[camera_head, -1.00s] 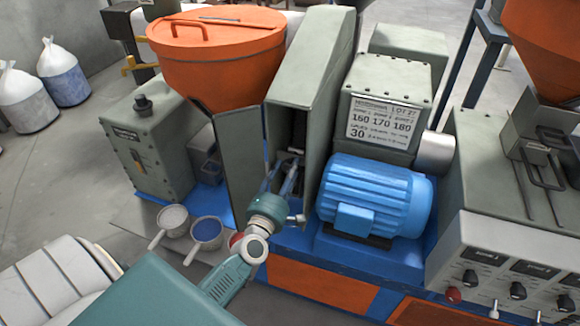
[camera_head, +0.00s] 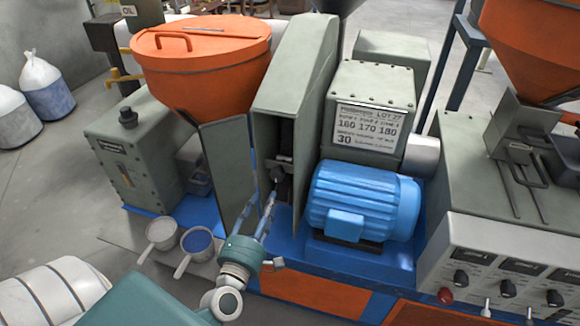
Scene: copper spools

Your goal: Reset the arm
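My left gripper (camera_head: 261,206) is in front of the open narrow housing (camera_head: 297,75) in the middle of the machine. Its teal wrist is at the bottom and its two thin fingers point up and away. The fingers are apart, with nothing visible between them. The dark inside of the housing, with a small grey fitting (camera_head: 279,178), shows just beyond the fingertips. I cannot tell exactly how far the tips are from it. My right gripper is not in view.
A blue motor (camera_head: 362,202) stands right of the gripper. An orange hopper (camera_head: 200,55) is above left. A scoop with blue pellets (camera_head: 198,241) and one with pale pellets (camera_head: 160,232) lie at left. A control panel (camera_head: 500,280) is at lower right.

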